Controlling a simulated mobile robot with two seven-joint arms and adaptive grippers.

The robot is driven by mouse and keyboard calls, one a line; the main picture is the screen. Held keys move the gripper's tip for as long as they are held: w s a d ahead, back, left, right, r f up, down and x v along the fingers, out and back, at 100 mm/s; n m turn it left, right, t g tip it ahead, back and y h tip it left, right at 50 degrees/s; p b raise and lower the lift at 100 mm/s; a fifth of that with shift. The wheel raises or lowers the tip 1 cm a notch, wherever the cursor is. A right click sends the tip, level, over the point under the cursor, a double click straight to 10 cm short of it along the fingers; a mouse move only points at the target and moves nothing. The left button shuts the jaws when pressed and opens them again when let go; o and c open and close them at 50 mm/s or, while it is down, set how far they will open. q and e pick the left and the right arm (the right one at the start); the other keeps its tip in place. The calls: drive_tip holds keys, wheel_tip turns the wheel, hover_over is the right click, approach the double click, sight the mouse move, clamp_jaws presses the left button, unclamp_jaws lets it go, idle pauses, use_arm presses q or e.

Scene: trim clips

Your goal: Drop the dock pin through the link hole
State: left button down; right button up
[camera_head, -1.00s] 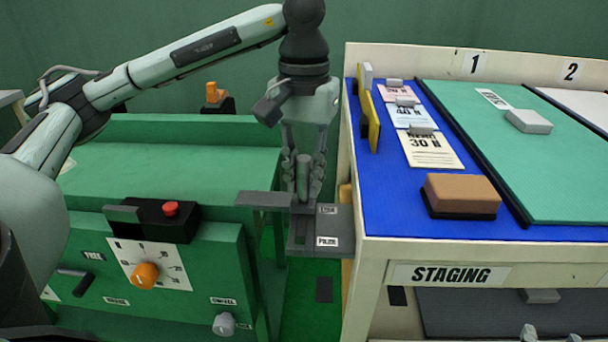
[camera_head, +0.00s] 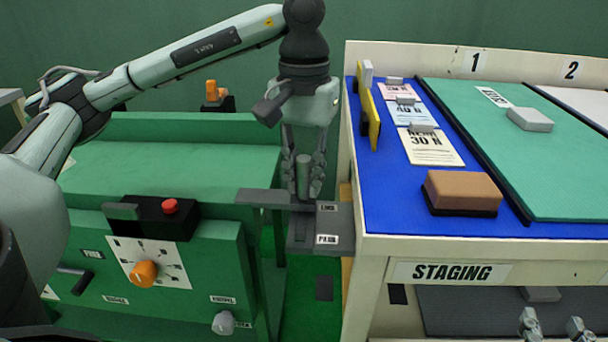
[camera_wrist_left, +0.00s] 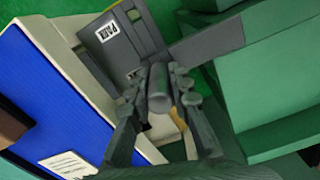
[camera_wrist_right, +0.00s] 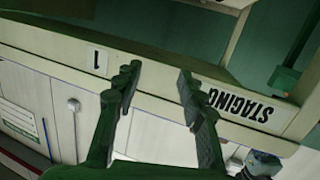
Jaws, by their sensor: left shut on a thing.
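The dock pin (camera_head: 304,172), a grey upright cylinder, is in my left gripper (camera_head: 304,188), which is shut on it. In the left wrist view the pin (camera_wrist_left: 160,90) shows end-on between the fingers. The pin stands over the flat grey link bar (camera_head: 262,198) and the dark grey dock block (camera_head: 338,220), in the gap between the green machine and the staging table. The pin's lower end and the link hole are hidden, so I cannot tell whether they meet. My right gripper (camera_head: 553,328) is open and empty at the lower right; its fingers (camera_wrist_right: 155,82) are apart.
The staging table (camera_head: 350,200) stands close right of the dock, with a brown block (camera_head: 462,193) and a yellow plate (camera_head: 370,120) on it. The green machine (camera_head: 170,175) stands left, carrying an orange knob (camera_head: 144,274) and a red button (camera_head: 170,207).

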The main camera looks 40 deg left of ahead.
use_arm(q)
drive_tip(key=shift+f, duration=0.15)
use_arm(e)
drive_tip(key=shift+a+r+t, duration=0.3)
drive_tip(key=shift+a+r, duration=0.1)
drive_tip(key=shift+r, duration=0.35)
use_arm(q)
drive_tip(key=c, duration=1.3)
unclamp_jaws()
wheel_tip(320, 180, up, 12)
